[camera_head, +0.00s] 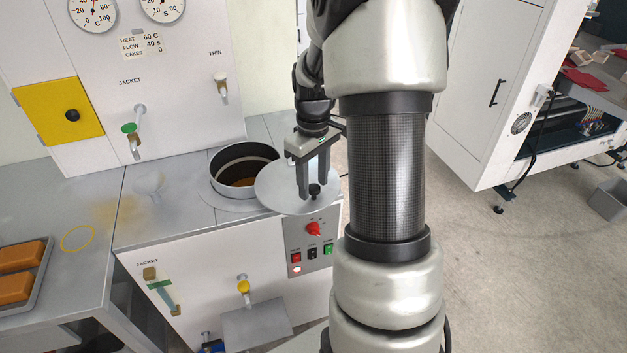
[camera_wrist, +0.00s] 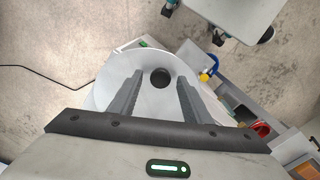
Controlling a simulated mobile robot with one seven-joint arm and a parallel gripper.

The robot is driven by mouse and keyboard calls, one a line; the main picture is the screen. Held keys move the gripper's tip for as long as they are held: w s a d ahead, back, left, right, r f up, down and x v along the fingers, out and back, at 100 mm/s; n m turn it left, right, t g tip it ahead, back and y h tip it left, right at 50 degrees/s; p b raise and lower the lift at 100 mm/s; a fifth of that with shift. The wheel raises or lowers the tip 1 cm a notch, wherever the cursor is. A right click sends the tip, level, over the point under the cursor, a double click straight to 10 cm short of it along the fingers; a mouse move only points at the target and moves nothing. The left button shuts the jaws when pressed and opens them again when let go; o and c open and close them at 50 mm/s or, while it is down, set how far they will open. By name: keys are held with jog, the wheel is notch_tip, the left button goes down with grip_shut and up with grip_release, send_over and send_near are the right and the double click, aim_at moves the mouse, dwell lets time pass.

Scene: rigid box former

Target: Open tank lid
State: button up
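The tank (camera_head: 232,155) is a round dark-walled opening in the steel counter, with brownish-orange content at its bottom. The lid (camera_head: 275,188), a flat grey disc, lies to the right of the opening and overlaps only its right edge. Most of the opening is uncovered. The lid's black knob (camera_head: 315,190) stands on its right part. My gripper (camera_head: 313,181) points down over the lid, its fingers open at the knob. In the wrist view the pale lid (camera_wrist: 113,86) shows the knob (camera_wrist: 160,77) between my two fingertips (camera_wrist: 159,79), with gaps visible at both sides.
A control panel (camera_head: 311,243) with a red knob and buttons is on the front below the lid. A white gauge cabinet (camera_head: 180,75) rises behind the counter. A tray of orange blocks (camera_head: 22,272) lies at left. A white machine (camera_head: 490,95) stands at right beyond open floor.

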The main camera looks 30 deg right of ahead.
notch_tip(320, 180, up, 17)
jog(key=p, duration=0.2)
jog(key=shift+r, duration=0.2)
dwell(0.5)
